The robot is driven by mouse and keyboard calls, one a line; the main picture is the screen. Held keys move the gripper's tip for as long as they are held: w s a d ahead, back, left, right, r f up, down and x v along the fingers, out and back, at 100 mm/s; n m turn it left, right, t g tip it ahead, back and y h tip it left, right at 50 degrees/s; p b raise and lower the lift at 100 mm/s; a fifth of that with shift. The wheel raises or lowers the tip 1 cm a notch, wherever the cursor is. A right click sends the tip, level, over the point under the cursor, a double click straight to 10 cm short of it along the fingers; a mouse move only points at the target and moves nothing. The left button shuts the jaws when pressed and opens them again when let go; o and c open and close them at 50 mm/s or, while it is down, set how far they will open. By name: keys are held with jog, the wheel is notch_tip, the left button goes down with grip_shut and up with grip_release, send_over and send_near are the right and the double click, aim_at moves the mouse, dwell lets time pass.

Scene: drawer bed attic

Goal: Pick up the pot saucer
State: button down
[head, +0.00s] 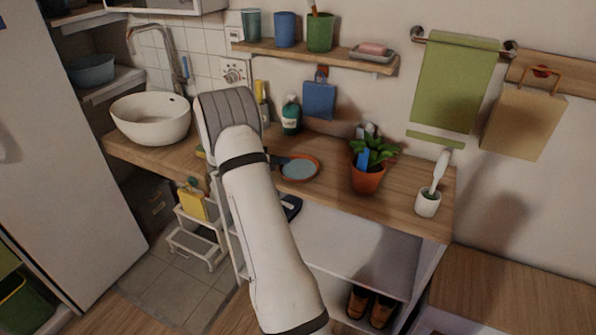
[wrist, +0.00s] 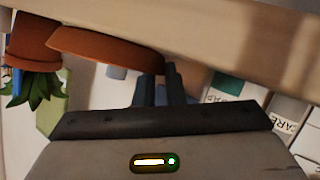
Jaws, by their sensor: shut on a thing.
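The pot saucer (head: 300,168) is a round terracotta dish with a grey-blue inside, at the counter's middle in the head view. In the wrist view the saucer (wrist: 105,48) shows edge-on, its near rim at my fingertips. My gripper (wrist: 168,72) is shut on that rim. In the head view my arm hides most of my gripper (head: 280,161), and only dark finger parts show at the saucer's left side. I cannot tell whether the saucer still touches the wood.
A potted plant (head: 367,178) stands close to the right of the saucer. A white cup with a brush (head: 428,203) is further right, and a green bottle (head: 291,117) stands behind. A white basin (head: 150,119) is at the left. A shelf (head: 315,56) hangs above.

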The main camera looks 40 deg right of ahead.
dwell(0.3)
notch_tip(320, 180, up, 10)
jog(key=shift+p, duration=0.45)
dwell(0.5)
dwell(0.3)
dwell(0.5)
jog(key=shift+f, duration=0.15)
